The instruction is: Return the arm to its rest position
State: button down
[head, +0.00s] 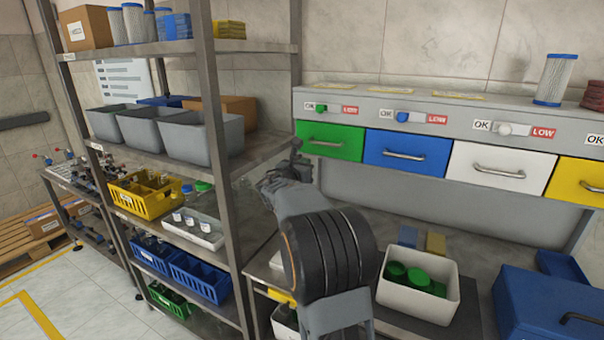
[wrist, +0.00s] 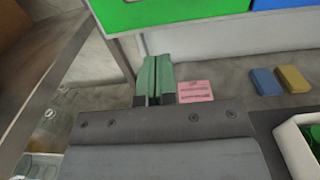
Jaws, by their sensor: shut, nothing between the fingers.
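My gripper (head: 296,150) is raised in the middle of the head view, in front of the gap between the metal shelf rack and the drawer feeder. Its fingers are together with nothing between them. In the wrist view the closed fingers (wrist: 155,78) look greenish and point up toward the underside of the green drawer (head: 329,141). The arm is bent and stretches forward over the near edge of the bench. In the head view the fingertips are small and partly hidden by the wrist.
The metal shelf rack (head: 222,140) stands close on the left. Blue (head: 407,153), white (head: 498,168) and yellow (head: 578,183) drawers are shut. A white bin (head: 418,303) with green caps sits on the bench, right of my arm. A blue box (head: 545,300) is at the far right.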

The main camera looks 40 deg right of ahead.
jog(key=shift+v, duration=1.1)
jog(key=s+a+f+m+g+y, duration=0.3)
jog(key=s+f+m, duration=0.3)
jog(key=f+m, duration=0.15)
jog(key=s+a+f+m+g+y, duration=0.35)
jog(key=s+f+m, duration=0.2)
jog(key=m, duration=0.25)
jog(key=s+a+f+m+y, duration=0.1)
jog(key=s+a+m+y, duration=0.1)
jog(key=a, duration=0.5)
jog(key=s+a+f+m+t+y, duration=0.1)
jog(key=s+a+m+y, duration=0.2)
jog(key=s+a, duration=0.4)
jog(key=s+a+f+m+y, duration=0.1)
jog(key=s+a+m+y, duration=0.2)
jog(key=a, duration=0.5)
jog(key=shift+s+f+t+y, duration=0.4)
jog(key=shift+s+y, duration=0.35)
jog(key=shift+s, duration=0.35)
